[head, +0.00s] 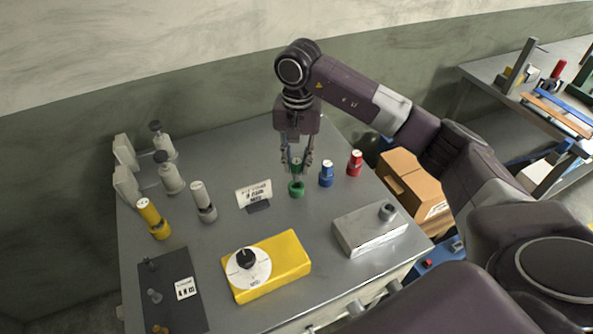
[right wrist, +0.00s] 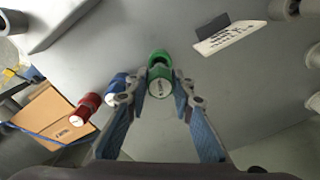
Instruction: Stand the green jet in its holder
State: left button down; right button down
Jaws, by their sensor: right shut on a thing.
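The green jet (head: 296,166) is between the fingers of my right gripper (head: 297,160), which points down and is shut on it. In the right wrist view, the jet (right wrist: 160,85) shows its pale top end between the two fingertips (right wrist: 160,78). The green holder (head: 297,189) stands on the grey table directly below the jet. The holder (right wrist: 158,57) also shows just beyond the jet in the right wrist view. I cannot tell whether the jet's lower end is inside it. My left gripper is not in view.
A blue jet (head: 326,168) and a red jet (head: 355,160) stand close to the right. A sign (head: 254,194) stands to the left. A yellow box with a dial (head: 285,262) and a grey metal block (head: 365,233) lie in front. Grey and yellow jets stand further left.

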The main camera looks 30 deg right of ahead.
aim_at(296, 179)
notch_tip(296, 179, down, 4)
jog(key=shift+a+f+p, duration=0.1)
jog(key=shift+f+p, duration=0.05)
jog(key=shift+p, duration=0.45)
jog(key=shift+f, duration=0.3)
jog(key=c, duration=1.7)
grip_release()
jog(key=shift+o, duration=0.2)
